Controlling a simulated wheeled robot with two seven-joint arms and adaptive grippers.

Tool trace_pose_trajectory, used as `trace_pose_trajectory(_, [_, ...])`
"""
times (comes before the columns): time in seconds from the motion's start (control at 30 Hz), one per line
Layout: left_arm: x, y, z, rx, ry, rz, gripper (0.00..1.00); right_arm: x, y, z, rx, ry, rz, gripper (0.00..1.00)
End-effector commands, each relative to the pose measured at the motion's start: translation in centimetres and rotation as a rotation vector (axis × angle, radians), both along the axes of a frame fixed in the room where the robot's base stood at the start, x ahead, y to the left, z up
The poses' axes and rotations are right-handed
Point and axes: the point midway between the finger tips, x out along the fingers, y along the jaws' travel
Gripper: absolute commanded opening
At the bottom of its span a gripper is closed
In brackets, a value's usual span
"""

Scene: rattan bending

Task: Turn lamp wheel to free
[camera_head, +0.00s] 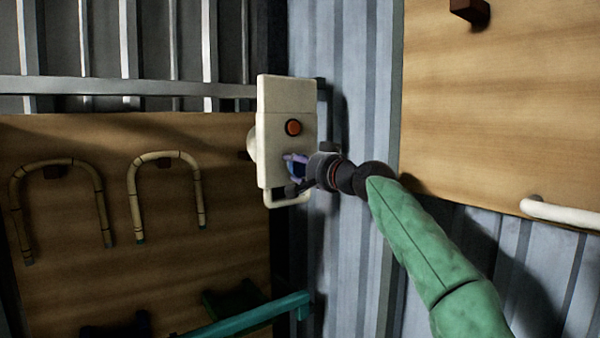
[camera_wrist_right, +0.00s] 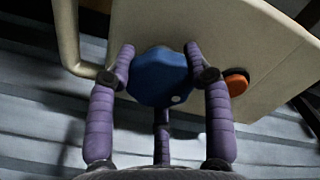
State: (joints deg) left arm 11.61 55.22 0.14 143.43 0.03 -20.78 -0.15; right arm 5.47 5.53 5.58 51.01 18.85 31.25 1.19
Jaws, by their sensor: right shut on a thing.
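A cream control box (camera_head: 285,98) is mounted on the corrugated wall, with an orange round button (camera_head: 293,127) on its face. My right gripper (camera_head: 294,165) is at the lower part of this face, below the button. In the right wrist view my right gripper (camera_wrist_right: 160,72) has its purple fingers shut on a blue wheel (camera_wrist_right: 160,78) with a small pale dot near its edge. The orange button (camera_wrist_right: 237,84) shows just right of the fingers there. The wheel is mostly hidden by the gripper in the head view. My left gripper is not in view.
A pale tube handle (camera_head: 290,201) sticks out below the box. Two bent rattan hoops (camera_head: 165,156) hang on a wooden board (camera_head: 90,270) at left. A teal bar (camera_head: 250,316) runs low in front. Another wooden board (camera_head: 500,110) is at right.

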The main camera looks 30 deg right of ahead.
Motion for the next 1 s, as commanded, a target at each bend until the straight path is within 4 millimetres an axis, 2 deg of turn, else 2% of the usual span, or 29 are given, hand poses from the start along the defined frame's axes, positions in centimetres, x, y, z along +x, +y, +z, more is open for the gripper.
trace_pose_trajectory(0.03, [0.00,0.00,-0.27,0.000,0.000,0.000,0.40,-0.43,-0.29,0.88,-0.034,-0.025,-0.009,0.18])
trace_pose_trajectory(0.4, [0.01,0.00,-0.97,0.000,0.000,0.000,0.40,-0.55,-0.18,1.16,-0.231,-0.042,-0.010,0.18])
trace_pose_trajectory(1.0, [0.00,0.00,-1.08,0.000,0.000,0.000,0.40,-0.70,-0.18,1.44,-0.280,-0.048,-0.011,0.18])
